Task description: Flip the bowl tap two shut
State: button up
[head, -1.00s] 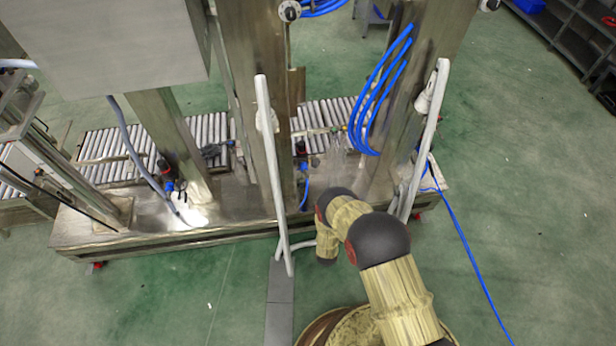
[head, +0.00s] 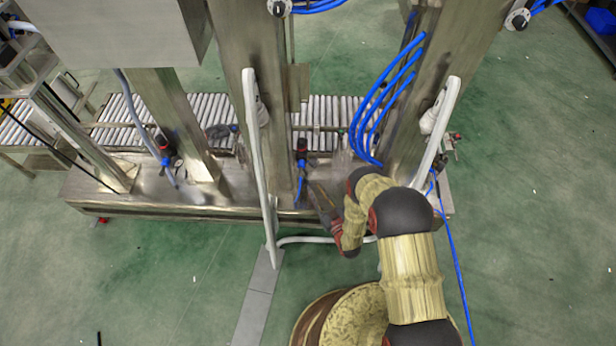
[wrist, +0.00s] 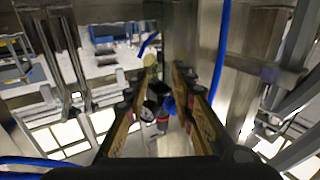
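Two small valve fittings with black, red and blue parts stand on the steel frame's base in the head view, a middle one (head: 301,152) and a left one (head: 165,152). No label shows which is bowl tap two. My gripper (head: 318,192) is low in front of the frame, just right of and below the middle fitting, apparently without touching it. In the wrist view my gripper (wrist: 165,70) has its two fingers parted, with nothing clasped. A fitting with blue and red parts (wrist: 164,112) shows between and beyond the fingers. Its handle position is too small to tell.
Light vertical rails (head: 256,160) and (head: 437,135) stand on either side of my arm. Blue hoses (head: 385,95) hang at the right post. A roller conveyor (head: 215,108) runs behind the frame. Green floor at the right is mostly clear.

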aim_at(304, 171)
jog(key=b+x, duration=0.2)
jog(key=x, duration=0.6)
jog(key=shift+b, duration=0.3)
jog(key=shift+s+d+r, duration=0.1)
jog(key=shift+d, duration=0.05)
jog(key=c, duration=0.3)
grip_shut()
